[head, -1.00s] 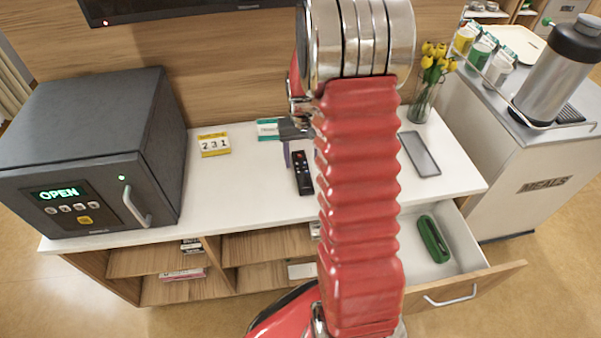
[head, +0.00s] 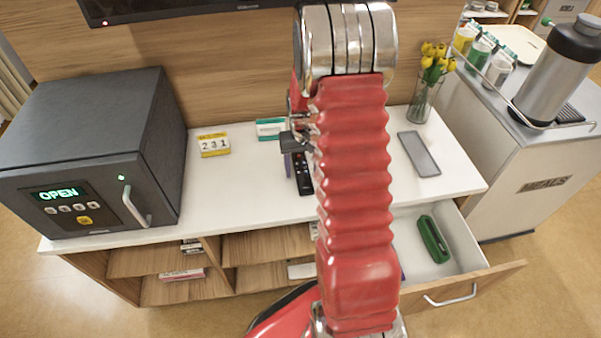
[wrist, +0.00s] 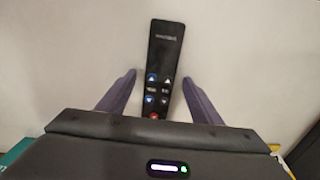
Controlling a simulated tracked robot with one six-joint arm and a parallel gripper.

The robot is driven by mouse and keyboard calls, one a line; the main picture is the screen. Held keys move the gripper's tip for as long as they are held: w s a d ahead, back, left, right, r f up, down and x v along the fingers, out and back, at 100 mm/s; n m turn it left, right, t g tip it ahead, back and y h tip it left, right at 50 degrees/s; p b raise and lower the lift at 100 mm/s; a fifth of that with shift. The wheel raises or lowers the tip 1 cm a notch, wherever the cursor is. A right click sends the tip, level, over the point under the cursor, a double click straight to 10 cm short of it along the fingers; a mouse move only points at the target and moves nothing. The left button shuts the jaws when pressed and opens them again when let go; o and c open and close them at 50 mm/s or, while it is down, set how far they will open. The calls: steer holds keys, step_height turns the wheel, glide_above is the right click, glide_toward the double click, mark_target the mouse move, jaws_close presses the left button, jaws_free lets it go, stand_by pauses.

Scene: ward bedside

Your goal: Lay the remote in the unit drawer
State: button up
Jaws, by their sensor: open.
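The black remote (head: 304,176) lies flat on the white unit top, partly hidden behind my red arm in the head view. In the wrist view the remote (wrist: 161,75) points away from me, its lower end between the fingers. My gripper (wrist: 160,95) is open, with one purple finger on each side of the remote and a gap to both. In the head view my gripper (head: 287,158) shows only in part beside the arm. The unit drawer (head: 455,248) is pulled open at the lower right, and a green case (head: 433,239) lies in it.
A dark safe (head: 90,150) marked OPEN stands at the left of the top. A calendar block (head: 214,145), a teal box (head: 269,128), a grey tablet (head: 419,154) and a tulip vase (head: 421,103) stand or lie around. A meals cart (head: 530,170) is at the right.

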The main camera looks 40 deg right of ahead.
mark_target(302, 171)
steer(key=shift+c, duration=0.4)
steer(key=c, duration=1.2)
steer(key=shift+c, duration=0.2)
steer(key=shift+r, duration=0.15)
step_height(302, 171, up, 10)
